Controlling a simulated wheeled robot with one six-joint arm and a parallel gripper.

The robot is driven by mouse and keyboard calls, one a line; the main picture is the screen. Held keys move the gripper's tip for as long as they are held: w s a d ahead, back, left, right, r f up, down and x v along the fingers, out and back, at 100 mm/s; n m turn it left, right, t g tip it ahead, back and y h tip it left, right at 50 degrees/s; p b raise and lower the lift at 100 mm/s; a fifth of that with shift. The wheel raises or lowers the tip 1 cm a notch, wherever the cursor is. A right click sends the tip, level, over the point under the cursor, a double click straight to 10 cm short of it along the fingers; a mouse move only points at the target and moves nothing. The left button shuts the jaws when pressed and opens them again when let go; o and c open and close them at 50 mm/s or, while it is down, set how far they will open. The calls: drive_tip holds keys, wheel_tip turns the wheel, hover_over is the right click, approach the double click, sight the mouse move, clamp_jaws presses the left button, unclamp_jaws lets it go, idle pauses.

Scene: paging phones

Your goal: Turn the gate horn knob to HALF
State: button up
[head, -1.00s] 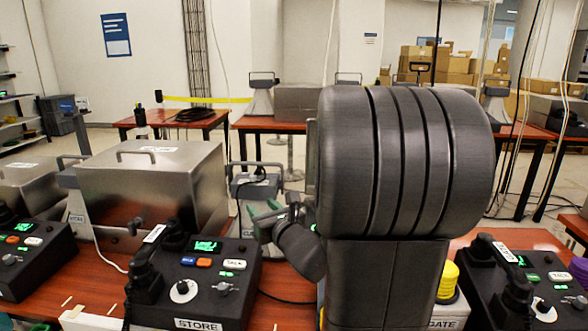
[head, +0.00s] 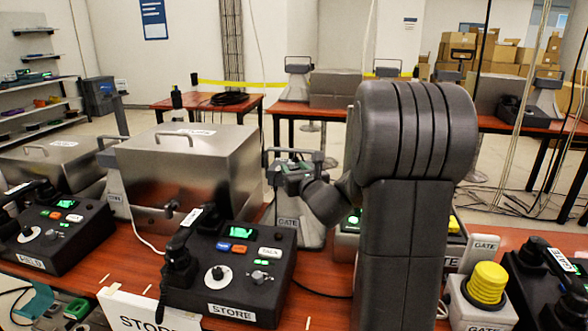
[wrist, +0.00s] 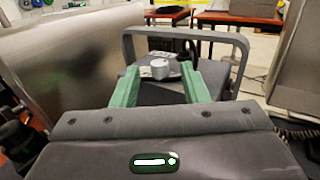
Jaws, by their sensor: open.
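The gate horn is a grey box with a GATE label (head: 288,222) and a carrying handle, standing in the middle of the table beside a steel box. In the wrist view, its handle (wrist: 185,34) arches behind a pale round knob (wrist: 160,68) on its top plate. The knob's setting marks are too small to read. My gripper (wrist: 161,73) is open, with its green fingers on either side of the knob. A gap shows on each side, and I see no grip on it. In the head view, my gripper (head: 290,168) is over the horn's top, and the knob is hidden.
A steel box (head: 190,165) stands close to the horn's left. A STORE paging phone (head: 228,275) sits in front. A yellow button (head: 487,284) and GATE phone parts are at right. My arm covers part of the table behind.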

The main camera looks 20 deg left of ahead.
drive_tip(key=shift+w+a, duration=0.4)
drive_tip(key=shift+a, duration=0.05)
clamp_jaws()
